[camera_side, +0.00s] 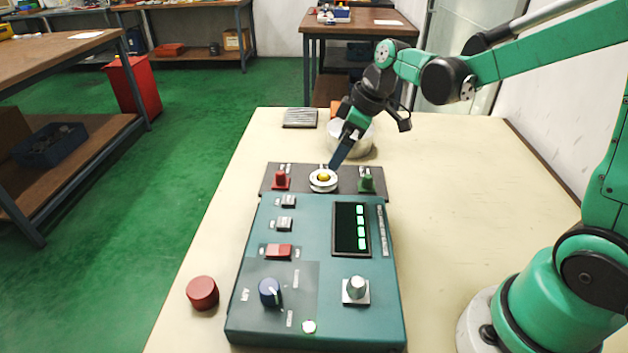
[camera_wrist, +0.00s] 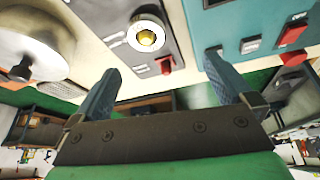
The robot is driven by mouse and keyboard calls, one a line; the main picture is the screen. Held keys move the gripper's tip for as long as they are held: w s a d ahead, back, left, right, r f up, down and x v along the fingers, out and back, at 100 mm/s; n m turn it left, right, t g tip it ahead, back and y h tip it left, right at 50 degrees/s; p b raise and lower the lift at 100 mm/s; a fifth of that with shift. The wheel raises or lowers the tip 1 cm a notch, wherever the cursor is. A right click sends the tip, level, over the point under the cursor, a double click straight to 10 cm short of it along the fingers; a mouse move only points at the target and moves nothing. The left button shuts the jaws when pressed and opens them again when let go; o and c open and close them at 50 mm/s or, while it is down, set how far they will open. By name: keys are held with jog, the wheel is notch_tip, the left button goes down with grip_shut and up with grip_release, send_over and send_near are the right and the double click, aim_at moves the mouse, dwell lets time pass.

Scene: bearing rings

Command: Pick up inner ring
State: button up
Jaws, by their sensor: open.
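A pale ring (camera_side: 314,182) sits around a yellow round centre on the dark plate (camera_side: 346,184) behind the control box. It is the only small ring I can make out; I cannot tell for certain that it is the inner ring. It also shows in the wrist view (camera_wrist: 131,37), beyond the fingertips at the upper middle. My gripper (camera_side: 335,163) is tilted, with its blue fingers just behind and above the ring in the side view. In the wrist view the two fingers (camera_wrist: 162,62) are spread wide apart with nothing between them.
A red knob (camera_side: 281,181) and a green knob (camera_side: 367,183) flank the ring. The teal control box (camera_side: 315,235) stands in front. A large metal round part (camera_side: 362,140) is behind my gripper. A red cylinder (camera_side: 202,293) lies left of the box.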

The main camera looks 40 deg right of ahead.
aim_at(326, 175)
jog(key=f, duration=0.1)
jog(key=w+d+f+n, duration=0.1)
jog(key=w+f+n, duration=0.1)
jog(key=shift+w+d+f+g+y, duration=0.2)
jog(key=shift+d+f+g+y, duration=0.1)
jog(key=shift+d+f+y, duration=0.1)
jog(key=shift+x, duration=2.65)
jog(key=shift+a, duration=0.1)
jog(key=c, duration=1.5)
jog(key=shift+o, duration=0.2)
jog(key=shift+r, duration=0.1)
